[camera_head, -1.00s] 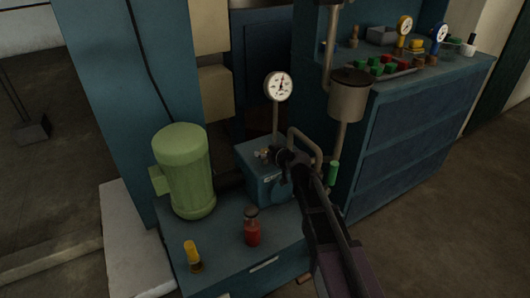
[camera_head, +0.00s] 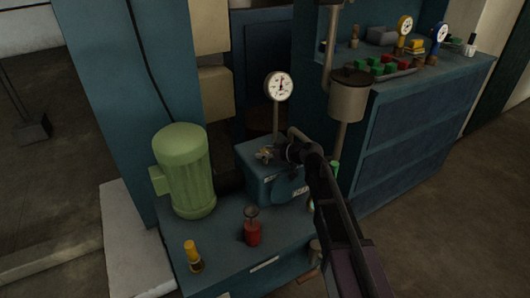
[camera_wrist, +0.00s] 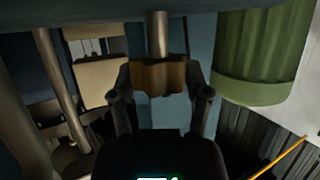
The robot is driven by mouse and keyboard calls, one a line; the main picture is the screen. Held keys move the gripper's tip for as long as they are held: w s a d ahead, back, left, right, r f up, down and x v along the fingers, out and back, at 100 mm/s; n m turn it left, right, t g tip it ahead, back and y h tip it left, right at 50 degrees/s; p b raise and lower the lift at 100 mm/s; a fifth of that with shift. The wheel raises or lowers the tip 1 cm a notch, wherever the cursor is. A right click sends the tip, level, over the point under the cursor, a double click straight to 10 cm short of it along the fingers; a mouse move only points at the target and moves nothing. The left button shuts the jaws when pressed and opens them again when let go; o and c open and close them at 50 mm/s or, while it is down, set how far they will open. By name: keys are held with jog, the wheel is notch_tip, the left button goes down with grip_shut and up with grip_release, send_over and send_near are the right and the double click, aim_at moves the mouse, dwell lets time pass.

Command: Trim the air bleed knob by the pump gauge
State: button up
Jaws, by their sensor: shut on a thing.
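The pump gauge (camera_head: 279,86) has a white round dial and stands on a thin stem behind the blue pump block (camera_head: 258,183). My gripper (camera_head: 268,154) is at the top of the block, below the gauge, coming in from the right. In the wrist view a brass-brown knob (camera_wrist: 158,76) on a metal stem sits between the two dark fingers (camera_wrist: 160,90), and my gripper is shut on it. In the head view the knob is small and mostly hidden by my gripper. The dial reading is too small to tell.
A green motor (camera_head: 183,172) stands left of the pump. A red oil cup (camera_head: 252,233) and a yellow-topped fitting (camera_head: 192,255) are at the front of the base. A grey cylindrical pot (camera_head: 347,98) is to the right, before a blue cabinet (camera_head: 415,135).

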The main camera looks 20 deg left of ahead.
jog(key=o, duration=1.2)
jog(key=shift+f, duration=0.1)
jog(key=shift+m+t, duration=0.3)
jog(key=shift+m+t+h, duration=0.9)
jog(key=shift+m+t, duration=0.6)
jog(key=shift+m+t+h, duration=0.4)
jog(key=shift+m+t, duration=0.2)
jog(key=shift+t, duration=0.1)
jog(key=shift+m+t+h, duration=1.6)
jog(key=shift+m+h, duration=0.6)
jog(key=shift+m, duration=0.1)
jog(key=shift+w+m+t+h, duration=0.1)
jog(key=shift+m+t+h, duration=0.5)
jog(key=shift+m+h, duration=0.6)
